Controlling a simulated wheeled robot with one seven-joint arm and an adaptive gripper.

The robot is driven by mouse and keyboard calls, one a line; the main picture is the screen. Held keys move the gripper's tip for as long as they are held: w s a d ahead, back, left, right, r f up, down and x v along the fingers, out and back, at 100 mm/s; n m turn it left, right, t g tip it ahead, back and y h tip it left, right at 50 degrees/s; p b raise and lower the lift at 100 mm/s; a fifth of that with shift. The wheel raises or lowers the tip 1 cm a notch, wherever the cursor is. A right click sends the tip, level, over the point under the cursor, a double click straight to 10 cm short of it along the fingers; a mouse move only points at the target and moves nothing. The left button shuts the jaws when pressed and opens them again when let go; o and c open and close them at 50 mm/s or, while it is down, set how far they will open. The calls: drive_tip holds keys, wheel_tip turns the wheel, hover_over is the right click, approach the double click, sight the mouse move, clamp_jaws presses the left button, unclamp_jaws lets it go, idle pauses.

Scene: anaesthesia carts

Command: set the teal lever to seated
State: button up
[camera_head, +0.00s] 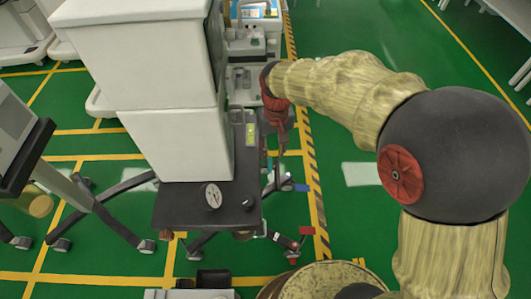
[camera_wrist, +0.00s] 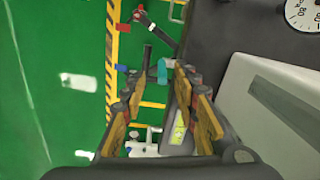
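The teal lever (camera_wrist: 162,71) shows as a small teal piece in the wrist view, at the edge of the dark cart. My gripper (camera_wrist: 160,77) is open, with one finger on each side of the teal piece in the picture. I cannot tell whether the fingers touch it or stay above it. In the head view my gripper (camera_head: 282,150) points down beside the right side of the cart (camera_head: 180,205). I cannot make out the teal lever there. Which position the lever is in cannot be told.
A round white gauge (camera_head: 212,196) sits on the cart's dark top, below a tall white housing (camera_head: 170,145). A grey-legged stand (camera_head: 85,195) is at left. More equipment (camera_head: 252,45) stands behind. Green floor with yellow lines is free at right.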

sight(270, 156)
drive_tip(key=shift+w+a+r, duration=0.25)
drive_tip(key=shift+w+r, duration=0.35)
drive_tip(key=shift+w, duration=0.25)
drive_tip(key=shift+s+f, duration=0.1)
drive_tip(key=shift+f, duration=0.15)
wheel_tip(270, 156, down, 7)
drive_tip(key=b, duration=0.3)
drive_tip(key=shift+a, duration=0.15)
drive_tip(key=shift+c, duration=0.8)
clamp_jaws()
